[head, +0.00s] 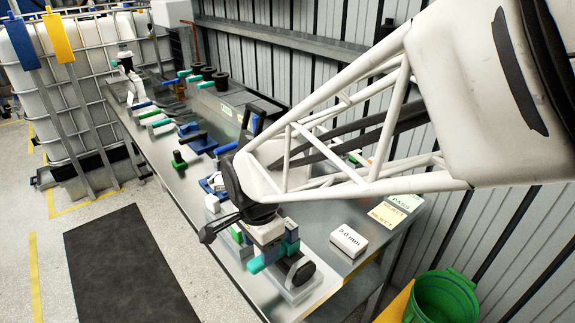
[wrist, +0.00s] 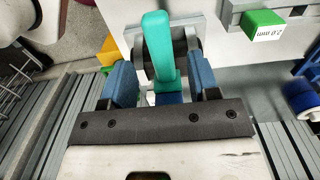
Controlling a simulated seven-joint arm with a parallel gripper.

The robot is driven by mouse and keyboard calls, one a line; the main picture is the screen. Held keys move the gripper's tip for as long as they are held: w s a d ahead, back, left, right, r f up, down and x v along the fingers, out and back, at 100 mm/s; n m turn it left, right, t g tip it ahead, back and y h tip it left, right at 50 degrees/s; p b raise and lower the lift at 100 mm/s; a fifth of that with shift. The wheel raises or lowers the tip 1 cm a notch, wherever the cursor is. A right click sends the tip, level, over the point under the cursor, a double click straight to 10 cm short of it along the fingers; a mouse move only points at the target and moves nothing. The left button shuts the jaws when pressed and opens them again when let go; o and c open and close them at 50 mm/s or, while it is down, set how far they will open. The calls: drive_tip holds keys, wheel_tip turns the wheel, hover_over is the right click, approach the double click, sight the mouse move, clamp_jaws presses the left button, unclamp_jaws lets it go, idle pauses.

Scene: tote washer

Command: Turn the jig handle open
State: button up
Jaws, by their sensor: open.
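The jig handle is a teal bar (wrist: 157,50) that stands between my gripper's two blue finger pads in the wrist view, with a gap on each side. It also shows in the head view as a short teal piece (head: 257,264) under my wrist. The handle joins a dark round hub on a light grey jig plate (wrist: 200,28); the jig (head: 302,291) sits near the front end of the bench. My gripper (wrist: 161,82) is open around the handle, and its pads do not appear to touch it. The handle's lower end is partly hidden by my gripper.
The metal bench (head: 185,185) holds several other coloured handles and fixtures further back. A green block (wrist: 264,25) sits right of the jig. A white box marked 0.0 mm (head: 348,240) and PASS and REJECT labels lie on the bench. A green bin (head: 443,297) stands at lower right.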

drive_tip(key=shift+f, duration=2.1)
clamp_jaws()
